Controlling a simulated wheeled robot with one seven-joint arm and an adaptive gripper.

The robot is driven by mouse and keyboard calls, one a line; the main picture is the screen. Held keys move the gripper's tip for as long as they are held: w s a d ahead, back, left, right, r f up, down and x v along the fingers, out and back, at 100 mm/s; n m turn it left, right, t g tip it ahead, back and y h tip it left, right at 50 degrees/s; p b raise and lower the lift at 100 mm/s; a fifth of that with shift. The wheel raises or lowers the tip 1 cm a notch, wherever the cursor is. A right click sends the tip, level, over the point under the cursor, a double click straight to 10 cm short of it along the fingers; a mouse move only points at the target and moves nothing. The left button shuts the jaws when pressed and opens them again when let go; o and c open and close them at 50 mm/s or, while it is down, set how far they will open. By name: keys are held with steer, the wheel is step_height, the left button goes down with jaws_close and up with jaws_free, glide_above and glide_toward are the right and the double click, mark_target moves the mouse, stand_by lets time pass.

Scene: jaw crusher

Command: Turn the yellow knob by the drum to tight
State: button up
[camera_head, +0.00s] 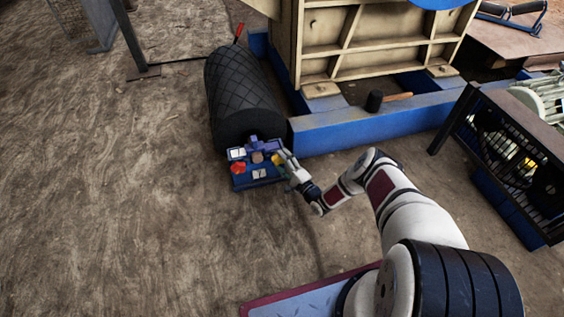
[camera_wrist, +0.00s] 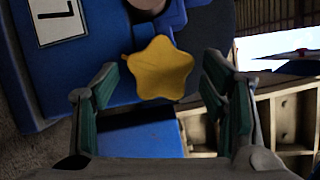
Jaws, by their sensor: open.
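The yellow knob (camera_wrist: 160,68) is star-shaped and sits in the wrist view beyond my gripper, on the blue unit (camera_wrist: 90,62). My gripper (camera_wrist: 160,85) is open, with one finger on each side of the knob's line of sight. I cannot tell whether the fingers are level with the knob. In the head view the yellow knob (camera_head: 276,159) shows small at the right side of the blue unit (camera_head: 262,182), by the black drum (camera_head: 240,95). My gripper (camera_head: 284,158) is right beside it and partly covers it.
A red knob (camera_head: 238,168) and white labels are on the same blue unit. A blue beam (camera_head: 365,130) lies right of the drum, with a hammer (camera_head: 385,100) behind. A black mesh guard (camera_head: 495,160) stands at the right. The floor at the left is clear.

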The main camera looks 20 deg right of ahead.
steer(key=v, duration=1.1)
steer(key=shift+s+d, duration=0.15)
steer(key=shift+s, duration=0.25)
steer(key=shift+f, duration=0.1)
